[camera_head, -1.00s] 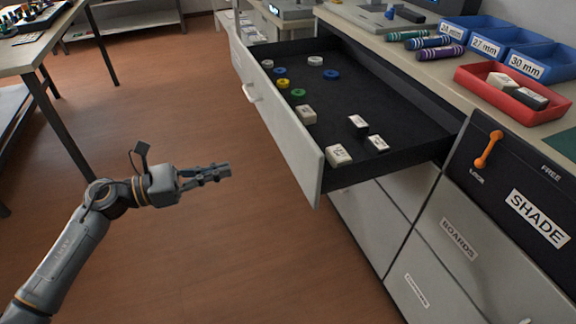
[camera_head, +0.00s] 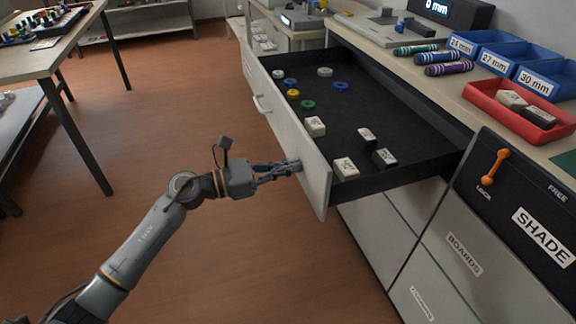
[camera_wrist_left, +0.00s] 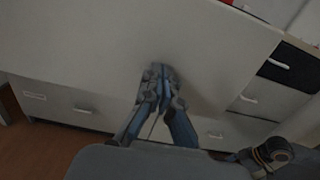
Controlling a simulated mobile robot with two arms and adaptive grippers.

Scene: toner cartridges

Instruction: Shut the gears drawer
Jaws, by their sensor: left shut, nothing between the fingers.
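The open drawer (camera_head: 305,149) sticks far out from the cabinet in the head view, with a pale front, a white handle (camera_head: 261,104) and a dark inside. Its front shows no readable label. In it lie several coloured rings and several small white and black blocks. My left gripper (camera_head: 298,167) is shut and empty. Its tips are at the outer face of the drawer front, near its right end, touching or very close. In the left wrist view, the shut fingers (camera_wrist_left: 158,72) point at the pale drawer front (camera_wrist_left: 110,40). My right gripper is not in view.
Closed drawers, one labelled BOARDS (camera_head: 463,253), lie below. An orange lever (camera_head: 495,167) sits on the dark SHADE panel at right. The counter holds blue bins (camera_head: 507,58), a red tray (camera_head: 521,105) and rolled items. A table (camera_head: 45,62) stands at left; the floor between is clear.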

